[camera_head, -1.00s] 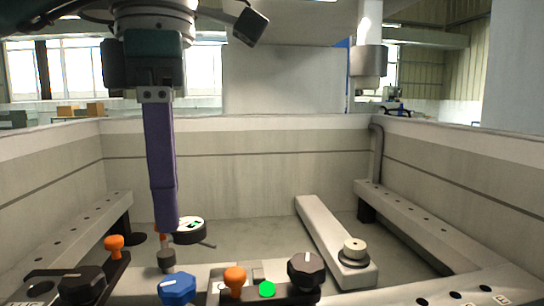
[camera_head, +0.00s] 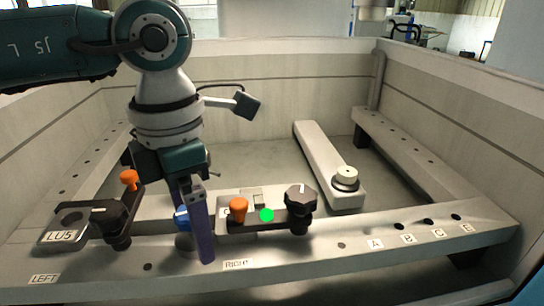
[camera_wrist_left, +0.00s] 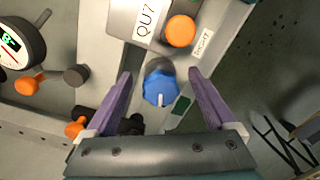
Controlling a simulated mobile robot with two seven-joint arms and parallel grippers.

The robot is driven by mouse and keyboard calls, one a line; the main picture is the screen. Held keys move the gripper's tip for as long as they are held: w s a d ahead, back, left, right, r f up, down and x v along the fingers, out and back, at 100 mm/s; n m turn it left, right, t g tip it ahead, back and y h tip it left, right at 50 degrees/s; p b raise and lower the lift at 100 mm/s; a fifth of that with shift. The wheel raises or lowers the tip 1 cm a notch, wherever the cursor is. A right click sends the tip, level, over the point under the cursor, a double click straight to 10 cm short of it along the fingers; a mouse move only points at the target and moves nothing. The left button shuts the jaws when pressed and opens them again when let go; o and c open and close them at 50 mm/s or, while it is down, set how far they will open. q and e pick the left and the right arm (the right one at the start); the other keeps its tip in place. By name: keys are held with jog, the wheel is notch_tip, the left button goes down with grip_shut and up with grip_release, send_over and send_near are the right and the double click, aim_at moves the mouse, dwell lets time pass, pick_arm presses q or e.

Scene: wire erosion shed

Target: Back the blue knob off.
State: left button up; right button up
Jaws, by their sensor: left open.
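The blue knob (camera_head: 181,217) sits on the front rail (camera_head: 330,250), between the LEFT and RIGHT labels. In the head view it is partly hidden behind a purple finger. My left gripper (camera_head: 203,262) points down at the knob from above. In the left wrist view the blue knob (camera_wrist_left: 160,88) shows whole, with a pale pointer mark. The left gripper's two purple fingers (camera_wrist_left: 160,72) are spread, one on each side of the knob, with a gap on both sides. I cannot tell whether the fingertips have reached the knob's height. My right gripper is not in view.
Close right is a clamp with an orange knob (camera_head: 238,208), a green dot (camera_head: 267,215) and a black knob (camera_head: 301,196). Close left is another black knob (camera_head: 106,212) and an orange knob (camera_head: 129,178). A dial gauge (camera_wrist_left: 18,42) stands nearby. The rail's right part is mostly bare.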

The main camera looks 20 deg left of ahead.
pick_arm(q)
jog(key=shift+f, duration=0.2)
jog(key=shift+c, duration=0.2)
grip_shut()
jog(key=shift+m+b, duration=0.7)
jog(key=shift+m, duration=0.5)
jog(key=shift+o, duration=0.2)
grip_release()
